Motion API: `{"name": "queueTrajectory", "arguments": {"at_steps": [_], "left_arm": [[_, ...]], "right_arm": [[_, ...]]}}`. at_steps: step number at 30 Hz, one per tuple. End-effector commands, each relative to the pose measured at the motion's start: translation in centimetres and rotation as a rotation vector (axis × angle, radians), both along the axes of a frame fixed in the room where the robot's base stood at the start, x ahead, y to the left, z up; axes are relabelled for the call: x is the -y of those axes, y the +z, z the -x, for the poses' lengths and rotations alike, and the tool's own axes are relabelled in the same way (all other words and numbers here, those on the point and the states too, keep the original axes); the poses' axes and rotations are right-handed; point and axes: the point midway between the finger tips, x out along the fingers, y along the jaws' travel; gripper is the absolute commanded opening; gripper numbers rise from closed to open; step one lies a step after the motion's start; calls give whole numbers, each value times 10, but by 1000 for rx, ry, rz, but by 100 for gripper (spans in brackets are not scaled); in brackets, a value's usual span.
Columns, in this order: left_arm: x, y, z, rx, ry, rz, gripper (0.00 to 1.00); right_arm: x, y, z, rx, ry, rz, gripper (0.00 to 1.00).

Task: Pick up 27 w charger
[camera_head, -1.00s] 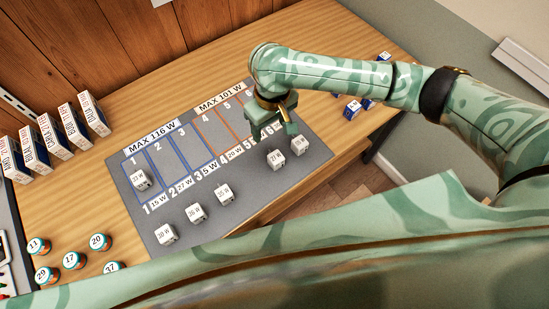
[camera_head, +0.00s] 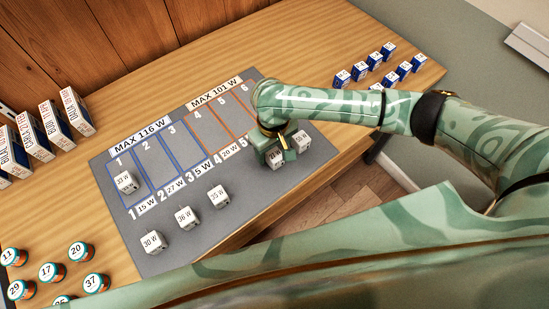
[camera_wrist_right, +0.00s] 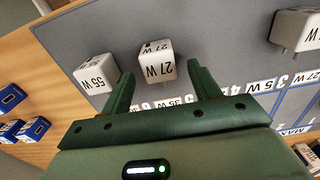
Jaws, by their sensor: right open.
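The 27 W charger (camera_head: 276,163) is a small white cube on the grey mat (camera_head: 230,224), near its right end. My right gripper partly covers it in the head view. In the right wrist view the 27 W charger (camera_wrist_right: 155,63) stands just ahead of the open fingers, roughly centred between their tips. My right gripper (camera_head: 277,153) is open and empty, close above the charger; its fingers also show in the right wrist view (camera_wrist_right: 162,75). I cannot tell whether they touch the charger. My left gripper is not in view.
A 55 W charger (camera_wrist_right: 97,74) stands close beside the 27 W one. Other white chargers, such as the 35 W (camera_head: 218,197), stand along the mat's front. A charger (camera_head: 125,182) sits in slot 1. Blue boxes (camera_head: 375,60) stand right, numbered jars (camera_head: 46,270) left.

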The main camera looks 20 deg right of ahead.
Motion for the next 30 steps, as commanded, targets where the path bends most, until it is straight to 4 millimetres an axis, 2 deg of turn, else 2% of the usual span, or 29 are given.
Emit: {"name": "queueTrajectory", "arguments": {"at_steps": [1,3,10,11,15,16,25,30], "left_arm": [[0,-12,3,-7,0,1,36],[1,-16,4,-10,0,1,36],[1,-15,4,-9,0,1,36],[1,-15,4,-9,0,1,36],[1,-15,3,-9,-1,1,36],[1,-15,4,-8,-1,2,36],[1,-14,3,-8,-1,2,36],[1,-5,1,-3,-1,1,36]], "right_arm": [[0,-17,2,-5,0,0,62],[0,-25,1,-3,-1,-1,62],[0,-24,0,1,-1,0,62],[0,-24,0,1,-1,0,56],[0,-24,0,1,-1,0,17],[0,-24,0,1,-1,0,12],[0,-22,0,1,-1,0,12],[0,-8,0,3,0,-2,12]]}}
